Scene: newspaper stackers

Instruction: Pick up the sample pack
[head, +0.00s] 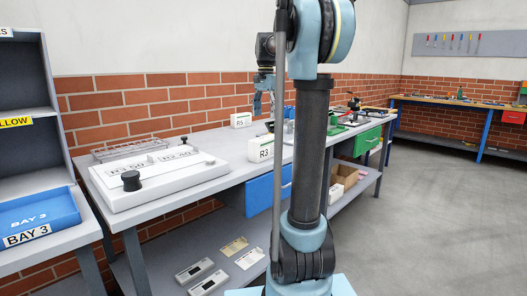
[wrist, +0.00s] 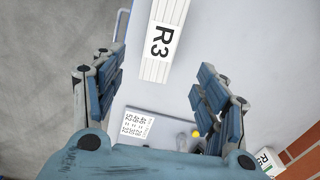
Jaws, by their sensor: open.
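I cannot tell for sure which thing is the sample pack. In the wrist view a flat grey item with a white printed label (wrist: 136,125) lies on the bench between and below my fingers, partly hidden by my gripper's body. A white box marked R3 (wrist: 163,38) lies ahead of it, near the fingertips; it also shows on the bench in the head view (head: 261,149). My gripper (wrist: 162,62) is open, with nothing between its fingers. In the head view my gripper (head: 263,103) hangs over the bench, partly hidden by my arm.
The grey bench (head: 225,184) carries a white lidded case (head: 150,186) at left and another white box (head: 241,120) at the back. A blue drawer (head: 265,191) is below. A blue Bay 3 tray (head: 38,214) stands at far left. Floor at right is clear.

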